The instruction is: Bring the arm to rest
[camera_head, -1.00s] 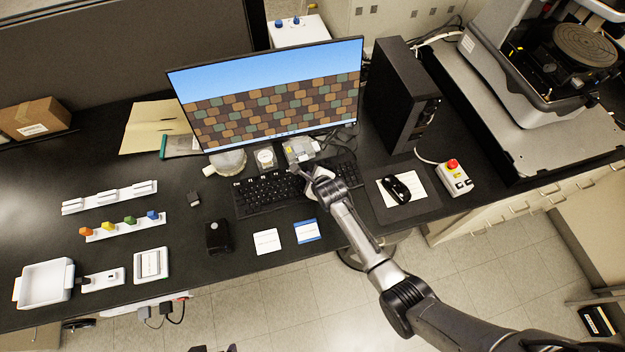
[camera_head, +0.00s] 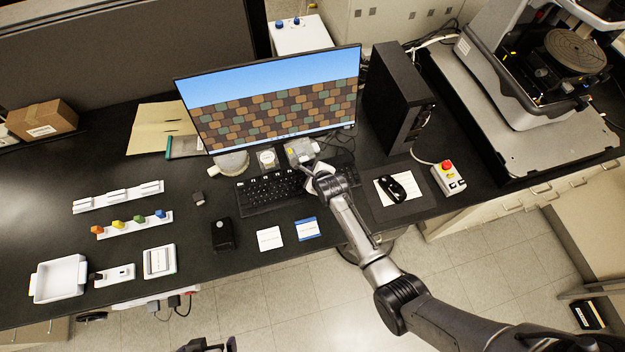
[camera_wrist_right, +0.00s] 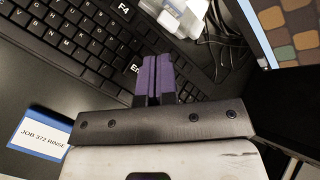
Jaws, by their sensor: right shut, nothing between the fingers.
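My right arm (camera_head: 375,255) reaches in from the lower right of the head view. Its gripper (camera_head: 309,168) is over the keyboard (camera_head: 268,190), just below the small grey device (camera_head: 300,152) in front of the monitor. In the right wrist view the purple fingertips (camera_wrist_right: 155,78) are together with nothing between them, above the keyboard keys (camera_wrist_right: 75,40). Whether they touch the keys I cannot tell. Part of my left gripper (camera_head: 208,345) shows at the bottom edge of the head view; its fingers are too cut off to judge.
The monitor (camera_head: 270,110) and black computer tower (camera_head: 398,95) stand behind the gripper. A mouse (camera_head: 397,188) and red-button box (camera_head: 448,178) are to the right. Cards (camera_head: 269,238) lie in front; racks and a white tray (camera_head: 60,279) are at left. The profiler (camera_head: 530,70) is back right.

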